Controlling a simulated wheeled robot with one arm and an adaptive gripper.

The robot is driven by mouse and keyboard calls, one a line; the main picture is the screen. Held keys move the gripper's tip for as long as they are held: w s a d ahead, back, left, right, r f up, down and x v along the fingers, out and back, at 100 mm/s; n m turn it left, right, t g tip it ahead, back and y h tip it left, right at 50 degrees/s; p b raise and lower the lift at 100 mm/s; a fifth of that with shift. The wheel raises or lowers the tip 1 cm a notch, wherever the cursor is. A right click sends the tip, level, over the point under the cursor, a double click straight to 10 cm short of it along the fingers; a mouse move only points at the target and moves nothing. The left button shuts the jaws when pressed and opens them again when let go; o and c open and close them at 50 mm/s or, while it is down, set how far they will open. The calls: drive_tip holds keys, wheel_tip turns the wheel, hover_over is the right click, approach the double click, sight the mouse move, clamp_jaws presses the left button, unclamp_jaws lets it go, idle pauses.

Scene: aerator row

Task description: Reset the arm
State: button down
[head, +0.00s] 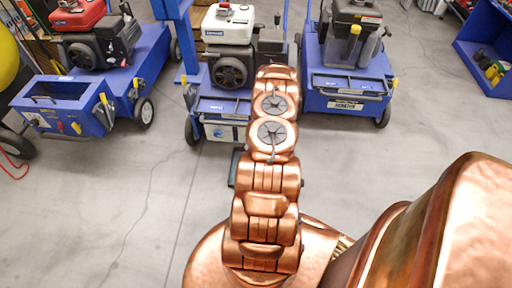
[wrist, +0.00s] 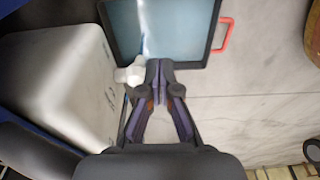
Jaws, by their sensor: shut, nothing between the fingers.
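My copper-coloured arm reaches forward from the lower middle of the head view, over the concrete floor toward the machines. My gripper is not visible in the head view. In the wrist view my gripper (wrist: 158,72) is shut with its dark fingertips together and nothing between them. Just left of the fingertips is a small white fitting (wrist: 131,72); I cannot tell whether they touch.
A blue aerator with a white engine (head: 228,27) stands ahead of my arm. Another blue machine (head: 345,95) is at its right, and one with a red engine (head: 75,14) at left. A blue shelf (head: 487,50) stands far right. In the wrist view, a pale tank (wrist: 60,85) is close at left and a dark-framed panel (wrist: 170,30) lies beyond. Floor (head: 100,210) at left is clear.

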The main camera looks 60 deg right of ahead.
drive_tip(key=s+d+r, duration=0.1)
drive_tip(key=s+d, duration=0.1)
drive_tip(key=s, duration=0.3)
drive_tip(key=shift+s+d+r, duration=0.25)
drive_tip(key=shift+s+d, duration=0.05)
drive_tip(key=shift+d, duration=0.1)
